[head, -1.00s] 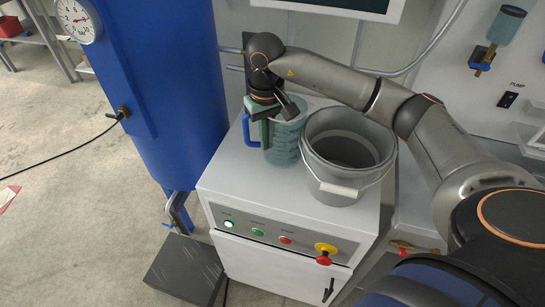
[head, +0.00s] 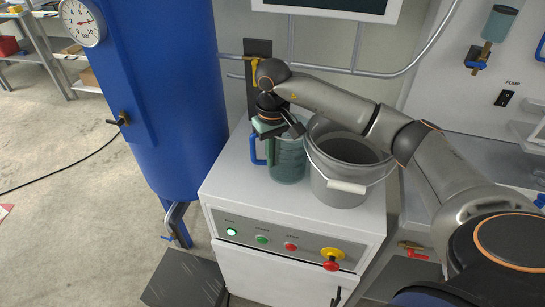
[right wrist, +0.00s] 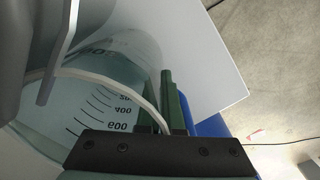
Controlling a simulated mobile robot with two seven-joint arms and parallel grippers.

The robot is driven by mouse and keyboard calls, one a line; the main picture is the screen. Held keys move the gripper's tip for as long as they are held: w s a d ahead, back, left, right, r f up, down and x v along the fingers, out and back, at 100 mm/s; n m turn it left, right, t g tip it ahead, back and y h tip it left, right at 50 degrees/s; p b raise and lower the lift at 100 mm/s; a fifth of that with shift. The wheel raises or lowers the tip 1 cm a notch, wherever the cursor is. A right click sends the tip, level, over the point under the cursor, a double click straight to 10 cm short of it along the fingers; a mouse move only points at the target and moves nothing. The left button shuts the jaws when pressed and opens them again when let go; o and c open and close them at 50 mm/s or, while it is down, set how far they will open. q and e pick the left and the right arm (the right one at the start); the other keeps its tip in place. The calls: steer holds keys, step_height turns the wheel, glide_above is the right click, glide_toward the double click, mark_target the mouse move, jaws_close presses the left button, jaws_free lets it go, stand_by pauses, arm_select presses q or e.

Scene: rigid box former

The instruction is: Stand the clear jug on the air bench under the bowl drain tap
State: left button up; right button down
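The clear jug (head: 287,160), with a blue handle (head: 257,152), stands upright on the white cabinet beside the grey bucket. My right gripper (head: 270,132) points down at the jug's handle side. In the right wrist view its green fingers (right wrist: 174,105) are close together beside the rim of the jug (right wrist: 95,112), with blue at their right. I cannot tell whether they grip the jug wall. A clear bowl (head: 502,24) hangs on the right wall panel, with a brass, blue-handled tap (head: 479,58) below it. The bench under it (head: 480,150) is partly hidden by my right arm. My left gripper is out of view.
The grey bucket (head: 335,188) stands close to the jug's right. A blue tank (head: 165,110) stands left of the white cabinet (head: 235,190). The cabinet front has buttons and a red knob (head: 331,265). A yellow fitting (head: 255,72) on a dark plate is behind my right wrist.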

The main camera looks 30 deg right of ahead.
steer(key=shift+f, duration=0.2)
steer(key=c, duration=1.1)
jaws_free()
steer(key=shift+r, duration=0.1)
